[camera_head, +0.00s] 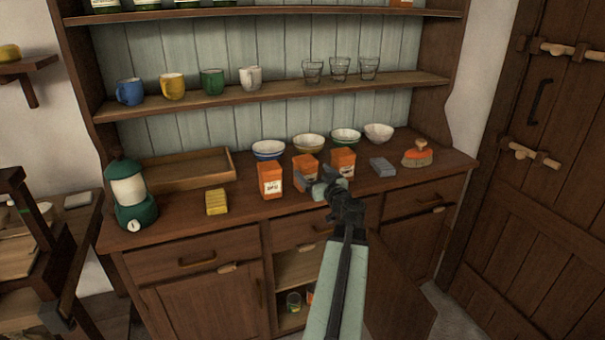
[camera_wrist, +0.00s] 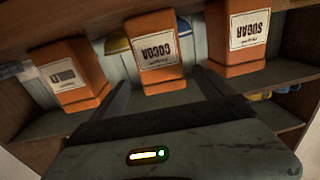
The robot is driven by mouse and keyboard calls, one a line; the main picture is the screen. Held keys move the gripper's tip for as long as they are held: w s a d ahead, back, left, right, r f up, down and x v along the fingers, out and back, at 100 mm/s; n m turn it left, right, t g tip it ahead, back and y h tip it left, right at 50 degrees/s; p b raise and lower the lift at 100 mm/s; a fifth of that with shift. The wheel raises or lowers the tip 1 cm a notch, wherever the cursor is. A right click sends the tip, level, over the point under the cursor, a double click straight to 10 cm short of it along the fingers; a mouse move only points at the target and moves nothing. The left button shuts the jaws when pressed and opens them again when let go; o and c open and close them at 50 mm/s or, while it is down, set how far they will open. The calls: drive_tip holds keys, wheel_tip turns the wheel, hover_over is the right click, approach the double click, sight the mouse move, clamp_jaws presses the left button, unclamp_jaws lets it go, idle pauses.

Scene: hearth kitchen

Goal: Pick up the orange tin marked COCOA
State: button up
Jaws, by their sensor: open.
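Three orange tins with pale labels stand on the dresser counter. The middle one, the COCOA tin (camera_head: 304,164), is partly hidden behind my gripper (camera_head: 315,182) in the head view. In the wrist view, which is upside down, the COCOA tin (camera_wrist: 157,78) shows its label between and beyond the fingers of my gripper (camera_wrist: 161,77). The jaws are open and nothing is held. The SUGAR tin (camera_wrist: 236,62) is at the right there; it is the left tin (camera_head: 270,180) in the head view. The third tin (camera_wrist: 68,80) has a label I cannot read.
Bowls (camera_head: 309,143) stand close behind the tins. A yellow sponge (camera_head: 216,202), a lantern (camera_head: 130,196) and a wooden tray (camera_head: 188,170) are to the left. A shelf (camera_head: 290,92) with mugs and glasses runs above.

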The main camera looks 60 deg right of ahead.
drive_tip(key=x, duration=0.6)
drive_tip(key=shift+w+a+r, duration=0.1)
drive_tip(key=shift+a+r, duration=0.05)
drive_tip(key=shift+r, duration=0.05)
drive_tip(key=c, duration=1.9)
drive_tip(key=shift+o, duration=0.2)
drive_tip(key=shift+r+p, duration=0.1)
drive_tip(key=shift+p, duration=0.2)
